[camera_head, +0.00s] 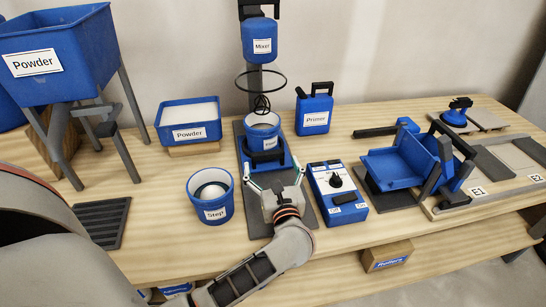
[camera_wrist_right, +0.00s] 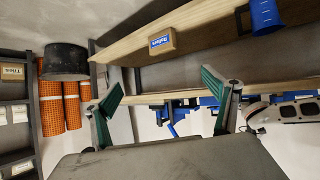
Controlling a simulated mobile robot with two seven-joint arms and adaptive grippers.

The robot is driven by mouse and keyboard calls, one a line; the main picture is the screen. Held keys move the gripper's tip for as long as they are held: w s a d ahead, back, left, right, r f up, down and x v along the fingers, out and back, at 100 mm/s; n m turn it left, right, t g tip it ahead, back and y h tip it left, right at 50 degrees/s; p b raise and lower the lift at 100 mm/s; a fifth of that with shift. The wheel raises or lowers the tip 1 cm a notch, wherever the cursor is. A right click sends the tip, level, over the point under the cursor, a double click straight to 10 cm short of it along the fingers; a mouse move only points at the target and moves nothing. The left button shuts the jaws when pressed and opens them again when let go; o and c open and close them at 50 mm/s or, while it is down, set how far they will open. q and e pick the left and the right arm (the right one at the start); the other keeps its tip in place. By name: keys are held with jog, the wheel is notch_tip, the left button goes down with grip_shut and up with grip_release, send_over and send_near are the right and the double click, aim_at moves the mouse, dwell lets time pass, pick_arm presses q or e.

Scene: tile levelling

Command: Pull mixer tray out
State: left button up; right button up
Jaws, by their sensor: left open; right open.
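The mixer (camera_head: 262,42) stands at the back middle on a dark stand, its whisk reaching down to a blue bucket (camera_head: 262,132). The bucket sits on the blue mixer tray (camera_head: 284,163) at the base of the stand. My left gripper (camera_head: 273,180) is open just in front of the tray, one finger on each side of its front part. I cannot tell whether the fingers touch it. My right gripper (camera_wrist_right: 163,88) shows only in the right wrist view, open and empty, away from the mixer.
A blue Step bucket (camera_head: 210,195) stands left of the left gripper, and a blue control box (camera_head: 337,190) close on its right. A powder box (camera_head: 188,120) and a Primer can (camera_head: 314,110) stand farther back. A shelf (camera_wrist_right: 200,40) shows in the right wrist view.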

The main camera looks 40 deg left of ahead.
aim_at(269, 155)
pick_arm(q)
jog(key=shift+x, duration=2.25)
